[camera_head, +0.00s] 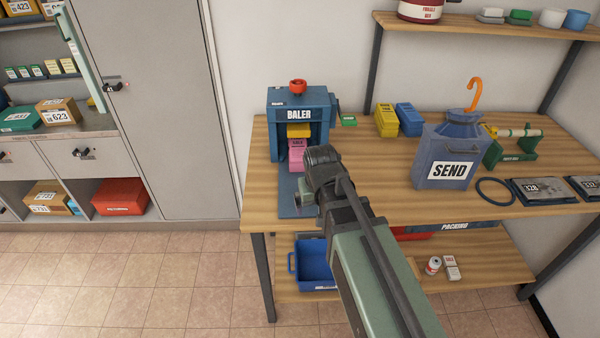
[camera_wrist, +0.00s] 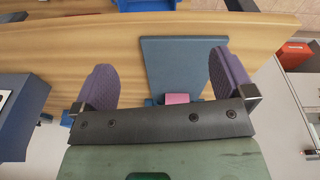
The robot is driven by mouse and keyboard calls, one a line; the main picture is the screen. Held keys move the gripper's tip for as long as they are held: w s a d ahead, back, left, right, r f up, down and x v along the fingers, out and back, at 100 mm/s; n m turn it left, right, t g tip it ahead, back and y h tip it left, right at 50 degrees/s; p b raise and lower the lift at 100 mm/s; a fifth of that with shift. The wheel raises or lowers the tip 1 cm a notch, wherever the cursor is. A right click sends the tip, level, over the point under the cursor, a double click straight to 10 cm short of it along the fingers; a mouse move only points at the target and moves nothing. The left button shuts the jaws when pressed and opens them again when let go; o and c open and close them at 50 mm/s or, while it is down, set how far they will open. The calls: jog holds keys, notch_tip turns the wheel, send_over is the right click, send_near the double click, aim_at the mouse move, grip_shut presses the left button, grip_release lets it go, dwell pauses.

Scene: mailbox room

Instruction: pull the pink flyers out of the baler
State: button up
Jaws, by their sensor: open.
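The blue baler (camera_head: 302,103) stands at the left end of the wooden table, with a red knob on top. Inside its front opening is a pink flyer bundle (camera_head: 297,158), below a yellow block (camera_head: 298,131). The bundle's lower right is near my arm's wrist. In the wrist view, a small pink patch (camera_wrist: 177,98) shows just beyond my gripper's bar, over the baler's blue base plate (camera_wrist: 183,55). My gripper (camera_wrist: 160,65) is open, its two purple fingers apart with nothing held between them. In the head view my wrist hides most of the fingers.
Yellow and blue boxes (camera_head: 398,120) stand right of the baler. The blue SEND container (camera_head: 450,155) is further right. A blue bin (camera_head: 314,262) sits on the lower shelf. Bare tabletop (camera_head: 385,165) lies between baler and SEND container.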

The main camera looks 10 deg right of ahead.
aim_at(299, 161)
jog(key=w+f+t+b, duration=0.1)
jog(key=w, duration=0.2)
jog(key=w+f+t+b, duration=0.1)
jog(key=w, duration=0.3)
jog(key=w+a+f+b, duration=0.1)
jog(key=w, duration=0.2)
jog(key=shift+w+f+m+t, duration=0.25)
jog(key=shift+f+m+t, duration=0.05)
jog(key=shift+f+t, duration=0.1)
jog(key=w+r+m+t, duration=0.1)
jog(key=w+r+t, duration=0.2)
jog(key=w, duration=0.5)
jog(key=shift+w+a+r+t, duration=0.2)
jog(key=shift+r+t, duration=0.15)
jog(key=shift+t, duration=0.35)
jog(key=b+x, duration=0.3)
jog(key=x, duration=0.2)
jog(key=b+x, duration=0.4)
jog(key=x, duration=0.1)
jog(key=shift+d+f, duration=0.2)
jog(key=shift+w+f+b, duration=0.15)
jog(key=shift+w+b, duration=0.1)
jog(key=shift+b, duration=0.05)
jog(key=shift+c, duration=0.3)
